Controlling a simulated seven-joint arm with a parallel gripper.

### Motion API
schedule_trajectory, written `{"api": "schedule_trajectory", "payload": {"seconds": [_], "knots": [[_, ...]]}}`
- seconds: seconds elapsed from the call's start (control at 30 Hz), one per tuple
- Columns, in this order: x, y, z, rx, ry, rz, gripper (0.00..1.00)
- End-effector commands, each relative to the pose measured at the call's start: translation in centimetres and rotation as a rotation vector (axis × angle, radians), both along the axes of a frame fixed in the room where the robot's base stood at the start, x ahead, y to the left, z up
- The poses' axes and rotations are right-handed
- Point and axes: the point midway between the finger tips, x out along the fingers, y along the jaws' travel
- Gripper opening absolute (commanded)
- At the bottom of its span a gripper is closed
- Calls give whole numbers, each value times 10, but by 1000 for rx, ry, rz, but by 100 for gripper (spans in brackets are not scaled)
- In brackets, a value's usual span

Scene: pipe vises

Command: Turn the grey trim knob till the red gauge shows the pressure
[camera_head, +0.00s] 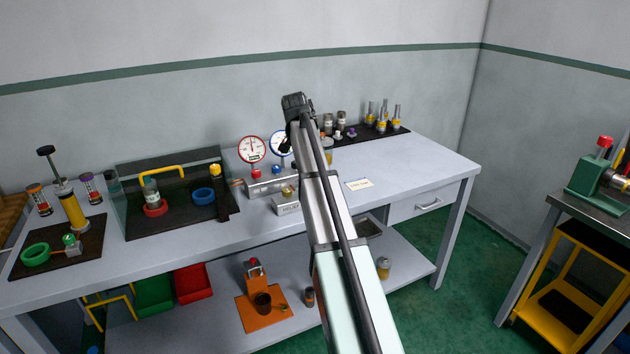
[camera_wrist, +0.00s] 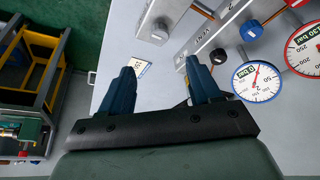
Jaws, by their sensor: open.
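The red gauge (camera_head: 252,149) stands at the back of the bench; its red rim and a label reading about 130 bar show in the wrist view (camera_wrist: 305,48). The blue gauge (camera_wrist: 257,82) is beside it. Below them is a metal manifold (camera_head: 268,187) with a blue knob (camera_wrist: 251,31) and a dark grey knob (camera_wrist: 218,57). A separate block (camera_head: 286,207) has another dark knob (camera_wrist: 160,33). I cannot tell which is the trim knob. My gripper (camera_wrist: 160,68) is open and empty, over the bench near the manifold; my arm hides part of this area.
A card (camera_head: 359,184) lies on the bench. A dark mat with several bottles (camera_head: 382,122) is behind, right of my arm. A dark tray (camera_head: 180,221) with coloured rings is left. The right bench surface (camera_head: 430,170) is clear. A green machine (camera_head: 598,185) stands far right.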

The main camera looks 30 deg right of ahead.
Motion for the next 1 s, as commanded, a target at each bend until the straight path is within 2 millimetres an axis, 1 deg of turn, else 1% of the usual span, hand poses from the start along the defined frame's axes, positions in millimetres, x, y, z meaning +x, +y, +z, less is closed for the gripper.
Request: {"api": "schedule_trajectory", "payload": {"seconds": [0.4, 0.6, 0.8, 1.0], "knots": [[17, -22, -67, 0, 2, 1, 63], [24, -31, -94, 0, 0, 1, 63], [29, -37, -112, 0, 0, 1, 63], [30, -39, -117, -1, -2, 1, 63]]}}
